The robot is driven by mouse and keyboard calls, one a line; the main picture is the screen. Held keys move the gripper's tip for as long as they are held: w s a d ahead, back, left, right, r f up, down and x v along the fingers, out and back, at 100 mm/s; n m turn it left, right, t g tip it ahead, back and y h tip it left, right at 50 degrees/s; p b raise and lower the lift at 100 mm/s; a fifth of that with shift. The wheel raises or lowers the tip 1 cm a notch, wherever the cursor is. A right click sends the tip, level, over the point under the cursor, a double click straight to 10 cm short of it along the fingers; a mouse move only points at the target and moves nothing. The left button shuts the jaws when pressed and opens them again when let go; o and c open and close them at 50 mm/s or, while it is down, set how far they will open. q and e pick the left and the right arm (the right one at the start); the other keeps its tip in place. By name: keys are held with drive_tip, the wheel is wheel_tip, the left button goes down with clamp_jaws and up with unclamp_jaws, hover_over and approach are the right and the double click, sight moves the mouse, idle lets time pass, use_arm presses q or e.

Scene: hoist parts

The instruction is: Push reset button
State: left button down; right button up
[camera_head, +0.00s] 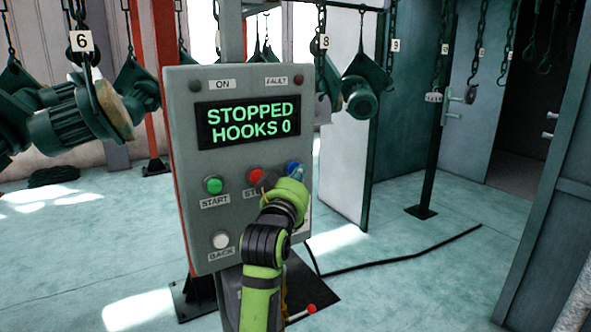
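The grey control panel (222,175) stands upright on a post. Its display (248,122) reads "STOPPED HOOKS 0". A blue button (292,166) is at the right of the button row, its label hidden behind my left arm. A green START button (213,185) and a white BACK button (221,240) are clear. My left gripper (284,182) is in front of the blue button, overlapping its lower edge; contact cannot be told. Its wrist hides most of the fingers.
Green hoist parts hang on chains at left (75,115) and behind the panel (358,85). Tags with numbers hang on the chains. A black cable (400,258) lies on the pale floor. A red-tipped lever (308,309) is low by the post. A doorway is at right.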

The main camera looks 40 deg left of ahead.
idle(0.5)
use_arm(q)
drive_tip(key=shift+s+d+p, duration=0.3)
drive_tip(key=shift+d, duration=0.35)
drive_tip(key=shift+s+d+p, duration=0.15)
drive_tip(key=shift+s+d, duration=0.15)
drive_tip(key=shift+d, duration=0.45)
drive_tip(key=shift+s+d+p, duration=0.2)
drive_tip(key=shift+s+d, duration=0.15)
drive_tip(key=shift+d, duration=0.45)
drive_tip(key=shift+s+d+p, duration=0.15)
drive_tip(key=shift+s+d, duration=0.15)
drive_tip(key=shift+d, duration=0.45)
